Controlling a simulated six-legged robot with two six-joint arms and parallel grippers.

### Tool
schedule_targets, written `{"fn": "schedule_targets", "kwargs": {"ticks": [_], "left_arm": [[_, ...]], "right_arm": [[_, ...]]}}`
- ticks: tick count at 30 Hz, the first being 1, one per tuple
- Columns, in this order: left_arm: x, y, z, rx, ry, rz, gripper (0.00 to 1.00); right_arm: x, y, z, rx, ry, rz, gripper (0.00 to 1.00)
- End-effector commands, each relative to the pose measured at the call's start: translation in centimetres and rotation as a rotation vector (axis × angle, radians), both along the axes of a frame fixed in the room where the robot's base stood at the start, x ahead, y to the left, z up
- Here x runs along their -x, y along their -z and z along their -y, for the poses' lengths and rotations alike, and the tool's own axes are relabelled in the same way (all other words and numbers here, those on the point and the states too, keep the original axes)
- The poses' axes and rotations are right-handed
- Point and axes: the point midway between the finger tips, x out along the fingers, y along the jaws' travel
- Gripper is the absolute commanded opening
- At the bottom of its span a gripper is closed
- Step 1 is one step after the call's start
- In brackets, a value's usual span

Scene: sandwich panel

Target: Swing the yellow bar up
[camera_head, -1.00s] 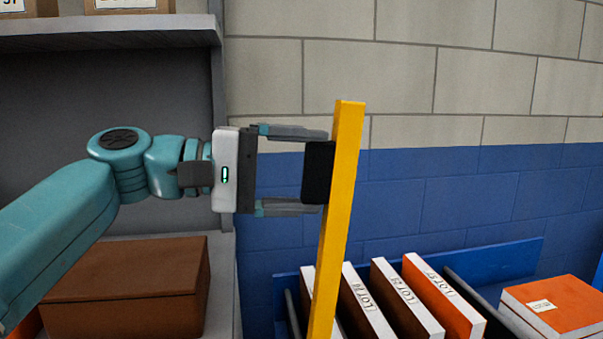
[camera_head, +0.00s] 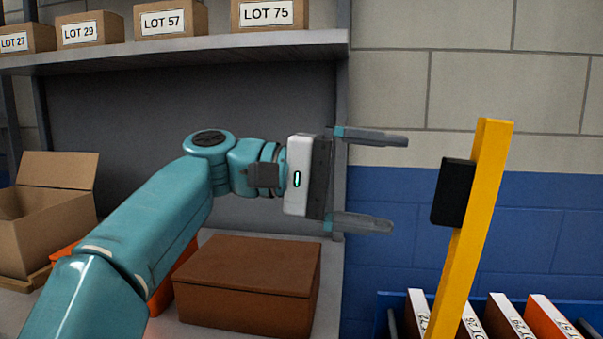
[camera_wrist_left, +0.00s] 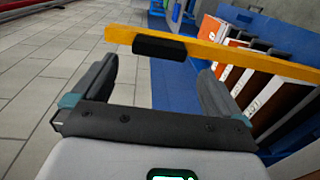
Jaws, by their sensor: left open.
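The yellow bar (camera_head: 479,222) stands nearly upright on the right of the head view, its top leaning a little to the right. A black grip block (camera_head: 453,192) is fixed to its left side. My left gripper (camera_head: 385,181) is open and empty, to the left of the block with a clear gap. In the left wrist view the bar (camera_wrist_left: 222,52) crosses the top of the picture, and the block (camera_wrist_left: 158,47) lies beyond the open fingers (camera_wrist_left: 158,85). The bar's lower end is out of view. My right gripper is not in view.
Labelled white, brown and orange binders (camera_head: 503,318) stand in a blue rack behind the bar's lower part. A brown box (camera_head: 247,282) and an open carton (camera_head: 45,225) sit on the shelf at left. Cartons line the upper shelf (camera_head: 200,48).

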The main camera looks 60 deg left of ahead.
Motion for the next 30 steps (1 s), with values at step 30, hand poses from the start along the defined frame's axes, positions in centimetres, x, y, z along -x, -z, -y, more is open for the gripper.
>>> {"fn": "schedule_targets", "kwargs": {"ticks": [30], "left_arm": [[7.4,-0.8,-5.7,0.000,0.001,0.000,1.00]], "right_arm": [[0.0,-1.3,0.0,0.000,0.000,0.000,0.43]]}}
